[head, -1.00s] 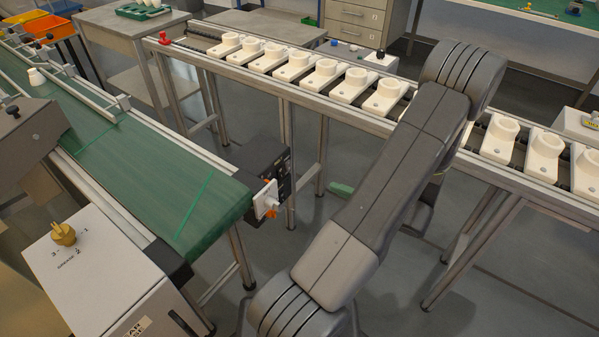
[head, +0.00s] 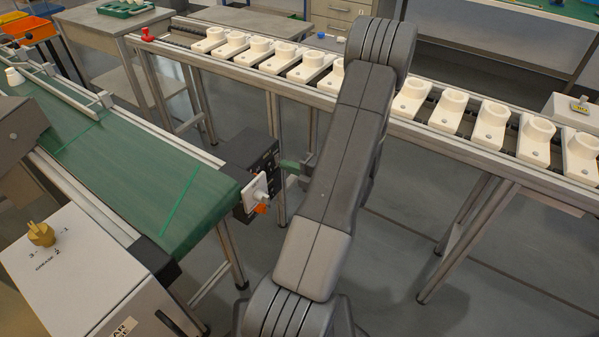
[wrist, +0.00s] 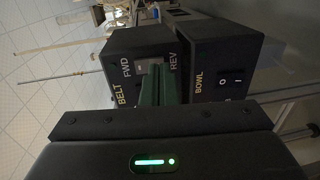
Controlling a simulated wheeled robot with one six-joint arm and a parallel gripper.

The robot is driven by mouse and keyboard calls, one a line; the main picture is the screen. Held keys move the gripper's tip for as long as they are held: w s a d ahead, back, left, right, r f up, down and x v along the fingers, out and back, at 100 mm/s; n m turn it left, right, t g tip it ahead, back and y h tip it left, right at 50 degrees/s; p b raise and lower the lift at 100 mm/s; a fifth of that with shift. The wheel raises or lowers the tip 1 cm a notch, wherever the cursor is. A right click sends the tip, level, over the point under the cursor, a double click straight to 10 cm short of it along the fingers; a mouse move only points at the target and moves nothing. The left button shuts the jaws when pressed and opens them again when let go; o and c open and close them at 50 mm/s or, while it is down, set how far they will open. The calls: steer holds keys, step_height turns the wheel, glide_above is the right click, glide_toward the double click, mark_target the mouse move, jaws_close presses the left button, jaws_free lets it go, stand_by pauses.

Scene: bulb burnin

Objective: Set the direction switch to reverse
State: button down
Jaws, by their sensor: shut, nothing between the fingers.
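The black BELT control box (wrist: 133,50) fills the middle of the wrist view, its lettering running sideways. The direction switch (wrist: 141,67) is on its face between the FWD and REV marks. My green fingers partly cover the switch, so its setting cannot be told. In the head view the black control box (head: 247,158) is at the belt's end. My gripper (head: 290,166) is just right of that box, mostly behind my arm. Its fingers (wrist: 157,85) are shut and empty, pointing at the box face; whether they touch it cannot be told.
A black BOWL box (wrist: 218,55) with a rocker switch sits beside the BELT box. A white plate (head: 256,188) and orange knob (head: 262,208) are at the belt's end. The green belt (head: 140,170) is left; a rail with white holders (head: 452,110) crosses behind my arm.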

steer(key=shift+w+a+p, duration=0.2)
steer(key=shift+a+p, duration=0.05)
steer(key=shift+p, duration=0.05)
stand_by(0.5)
steer(key=s+d+f+p, duration=0.2)
steer(key=s+d, duration=0.6)
steer(key=d, duration=0.3)
steer(key=shift+s+d, duration=0.15)
